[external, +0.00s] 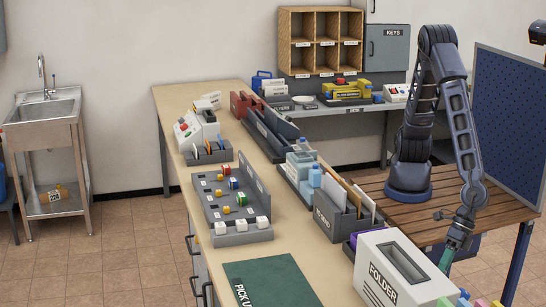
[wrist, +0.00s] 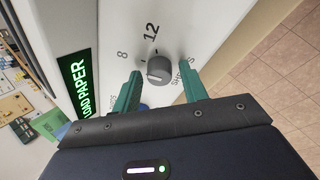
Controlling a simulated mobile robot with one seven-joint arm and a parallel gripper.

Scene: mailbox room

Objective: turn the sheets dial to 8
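The sheets dial (wrist: 158,68) is a round grey knob on a white panel in the wrist view, with the printed numbers 12 (wrist: 152,31) and 8 (wrist: 122,54) around it and the word SHEETS beside it. I cannot clearly tell which number its pointer faces. My gripper (wrist: 160,72) is open, its green fingers on either side of the knob; I cannot tell whether they touch it. In the external view my gripper (external: 447,257) is low beside the white FOLDER machine (external: 378,290), and the dial is hidden there.
A green-lit LOAD PAPER display (wrist: 80,92) is left of the dial. The file holder (external: 335,218) stands behind the machine, and small coloured items lie at the right. Open tiled floor shows at right in the wrist view.

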